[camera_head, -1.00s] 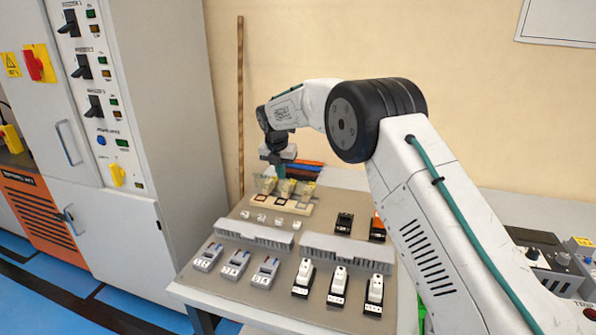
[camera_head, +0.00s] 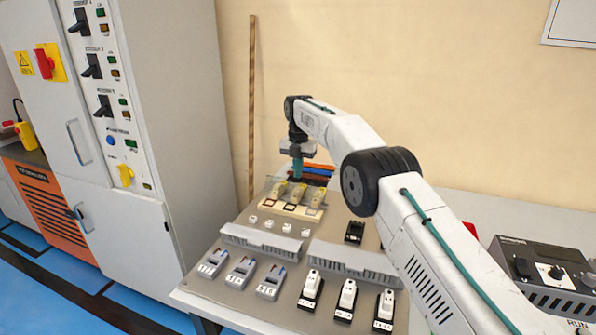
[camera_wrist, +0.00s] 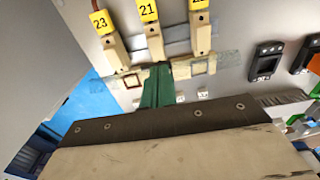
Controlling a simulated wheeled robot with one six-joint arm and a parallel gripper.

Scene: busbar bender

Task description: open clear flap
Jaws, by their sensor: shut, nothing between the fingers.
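My gripper (camera_head: 297,176) has green fingers and is shut and empty, pointing down at the flap row.
Small white buttons (camera_head: 269,223), grey ducts (camera_head: 262,240) and white switches (camera_head: 347,297) are on the nearer panel. A black device (camera_head: 354,232) is to the right. A tall grey cabinet (camera_head: 170,100) stands at the left, a wall behind.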

